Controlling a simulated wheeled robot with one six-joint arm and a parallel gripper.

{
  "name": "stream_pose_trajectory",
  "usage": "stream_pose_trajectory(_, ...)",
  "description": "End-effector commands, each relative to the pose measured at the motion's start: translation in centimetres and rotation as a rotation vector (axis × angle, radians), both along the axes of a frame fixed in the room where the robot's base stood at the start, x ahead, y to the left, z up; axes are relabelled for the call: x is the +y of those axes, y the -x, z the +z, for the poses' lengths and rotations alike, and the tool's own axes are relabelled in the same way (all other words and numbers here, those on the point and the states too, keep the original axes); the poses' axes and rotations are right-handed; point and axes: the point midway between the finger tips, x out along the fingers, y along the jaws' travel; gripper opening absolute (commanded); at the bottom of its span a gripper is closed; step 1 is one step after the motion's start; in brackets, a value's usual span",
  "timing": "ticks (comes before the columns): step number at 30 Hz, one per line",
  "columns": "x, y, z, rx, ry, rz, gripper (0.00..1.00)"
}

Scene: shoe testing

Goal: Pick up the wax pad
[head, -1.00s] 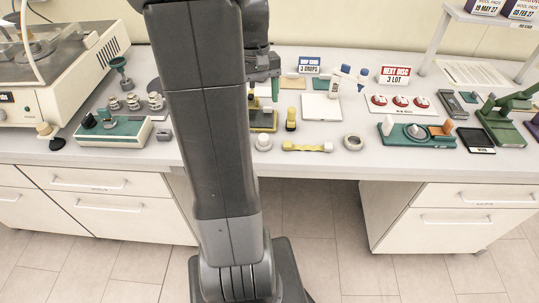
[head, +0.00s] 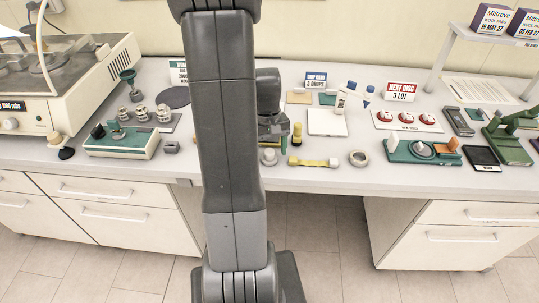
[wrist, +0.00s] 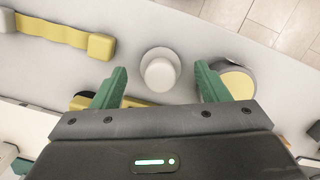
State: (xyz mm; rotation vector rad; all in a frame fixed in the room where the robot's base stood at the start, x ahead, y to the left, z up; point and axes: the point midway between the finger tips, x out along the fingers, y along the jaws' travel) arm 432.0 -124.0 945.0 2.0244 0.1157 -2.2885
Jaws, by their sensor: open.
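No object is clearly labelled as the wax pad, so I cannot tell which one it is. A white round knob on a wider base (head: 269,156) stands near the bench's front edge, and it shows in the wrist view (wrist: 160,72) beyond and between my fingertips. My gripper (wrist: 162,82) is open, with its two green fingers apart and nothing held between them. A round grey piece with a yellow top (wrist: 238,82) lies beside the right finger, partly covered by it. In the head view my arm hides most of the gripper.
A yellow strip with block ends (head: 313,162) and a yellow upright piece (head: 297,135) are close by. A green control box (head: 122,144) stands left.

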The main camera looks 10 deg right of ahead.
Motion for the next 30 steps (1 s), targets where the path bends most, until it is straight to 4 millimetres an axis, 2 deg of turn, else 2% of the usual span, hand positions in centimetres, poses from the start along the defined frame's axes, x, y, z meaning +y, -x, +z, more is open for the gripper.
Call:
stream_pose_trajectory(3,0.0,0.1,-0.9,0.001,0.000,0.000,0.68)
stream_pose_trajectory(11,0.0,0.1,-1.1,-0.001,0.000,0.000,0.66)
stream_pose_trajectory(18,0.0,0.1,-1.1,-0.001,0.000,0.000,0.21)
stream_pose_trajectory(26,0.0,0.1,-1.0,-0.002,0.001,0.000,0.20)
stream_pose_trajectory(30,0.0,0.0,0.2,-0.005,0.001,0.000,0.20)
